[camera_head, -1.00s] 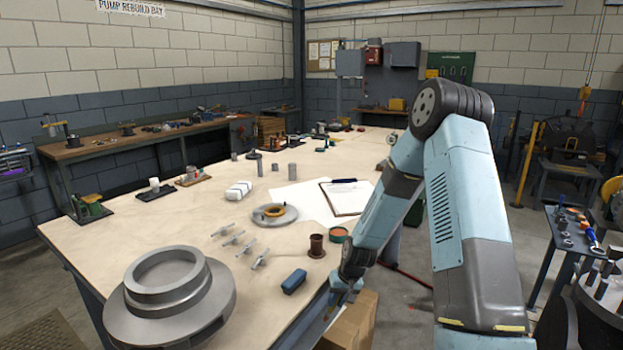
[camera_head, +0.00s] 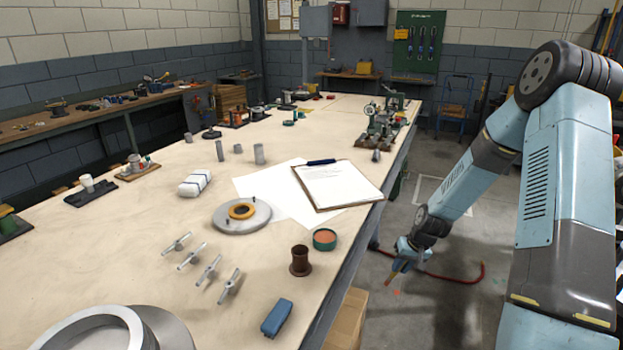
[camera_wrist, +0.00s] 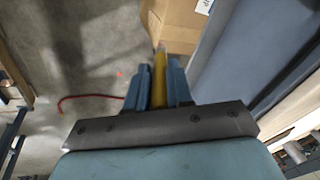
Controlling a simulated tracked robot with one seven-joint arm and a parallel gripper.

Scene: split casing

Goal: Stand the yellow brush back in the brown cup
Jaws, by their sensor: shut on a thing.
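The brown cup (camera_head: 300,260) stands upright on the workbench (camera_head: 130,235), near its right edge. Its dark opening shows and I see nothing standing in it. My gripper (camera_head: 394,262) hangs off the right side of the bench, over the floor and to the right of the cup. In the wrist view, my gripper (camera_wrist: 159,88) is shut on the yellow brush (camera_wrist: 159,72). The brush lies between the two blue fingers, and its far end sticks out past the fingertips.
A round tin (camera_head: 324,239) stands close behind the cup. A blue block (camera_head: 277,318) lies in front of it, and several metal T-shaped parts (camera_head: 208,268) lie to the left. A clipboard (camera_head: 338,185) lies behind. A cardboard box (camera_head: 347,320) stands on the floor beside the bench.

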